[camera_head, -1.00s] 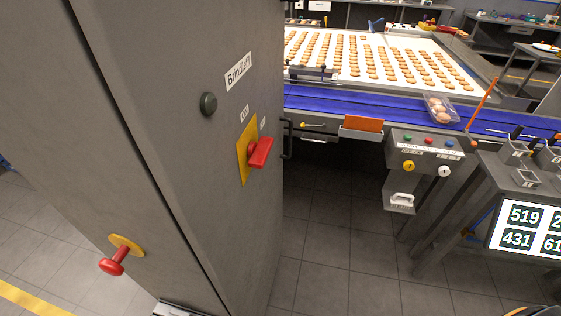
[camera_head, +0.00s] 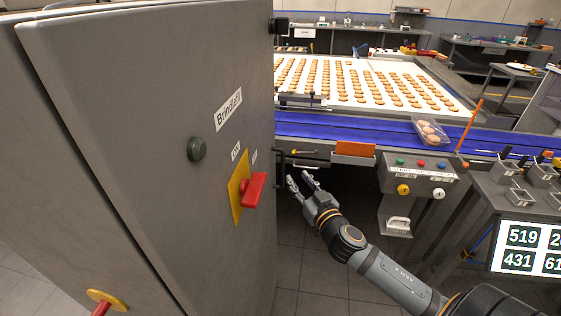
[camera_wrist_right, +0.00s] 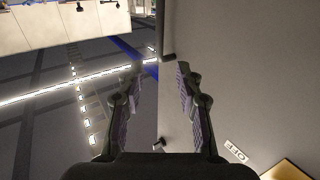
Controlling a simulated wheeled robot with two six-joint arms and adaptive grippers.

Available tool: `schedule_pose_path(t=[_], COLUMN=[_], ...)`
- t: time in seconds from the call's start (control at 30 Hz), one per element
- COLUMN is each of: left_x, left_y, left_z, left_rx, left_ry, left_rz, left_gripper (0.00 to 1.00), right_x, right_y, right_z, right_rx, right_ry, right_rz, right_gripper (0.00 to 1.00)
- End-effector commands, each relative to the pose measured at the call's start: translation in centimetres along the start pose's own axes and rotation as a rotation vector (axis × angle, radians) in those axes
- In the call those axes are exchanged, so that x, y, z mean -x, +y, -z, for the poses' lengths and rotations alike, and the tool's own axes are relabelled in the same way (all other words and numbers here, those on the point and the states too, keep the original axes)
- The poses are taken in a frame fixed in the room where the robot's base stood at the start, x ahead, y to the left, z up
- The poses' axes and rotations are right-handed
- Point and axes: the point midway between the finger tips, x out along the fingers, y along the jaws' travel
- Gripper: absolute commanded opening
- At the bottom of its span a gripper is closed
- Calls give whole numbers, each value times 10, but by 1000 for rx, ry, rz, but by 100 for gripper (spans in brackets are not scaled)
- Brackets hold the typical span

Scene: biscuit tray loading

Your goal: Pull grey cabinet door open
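The grey cabinet door (camera_head: 120,110) fills the left of the head view and looks shut. It bears a name label, a dark round knob and a red switch (camera_head: 254,190) on a yellow plate. A dark upright handle (camera_head: 279,168) stands at the door's right edge. My right gripper (camera_head: 299,178) is open, its fingertips just right of the handle. In the right wrist view the open fingers (camera_wrist_right: 160,75) are apart alongside the door face (camera_wrist_right: 250,70), with a dark handle part (camera_wrist_right: 168,57) ahead between them. I cannot tell whether they touch it. My left gripper is out of view.
A blue-edged conveyor (camera_head: 350,131) with rows of biscuits lies behind. A control box (camera_head: 418,175) with buttons stands right of my right arm. A red knob on a yellow disc (camera_head: 104,303) sticks out at lower left. Floor is clear below the gripper.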

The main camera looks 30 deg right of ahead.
Motion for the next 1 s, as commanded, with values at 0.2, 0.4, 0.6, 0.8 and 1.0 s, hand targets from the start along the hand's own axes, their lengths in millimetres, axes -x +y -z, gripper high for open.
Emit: schedule_pose_path(t=[0.2,0.4,0.6,0.8,1.0], left_x=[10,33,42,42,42], left_y=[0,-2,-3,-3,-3], left_z=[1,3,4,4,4], left_rx=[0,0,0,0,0], left_ry=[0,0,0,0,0], left_rz=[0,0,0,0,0], left_gripper=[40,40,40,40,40], right_x=[-28,-73,-98,-104,-104], right_y=[0,0,0,0,0], right_z=[4,6,2,-1,-1], right_rx=[-10,-7,-2,0,0], right_ry=[3,-1,-1,-2,-2], right_rz=[-3,-3,0,1,1], right_gripper=[35,35,35,35,27])
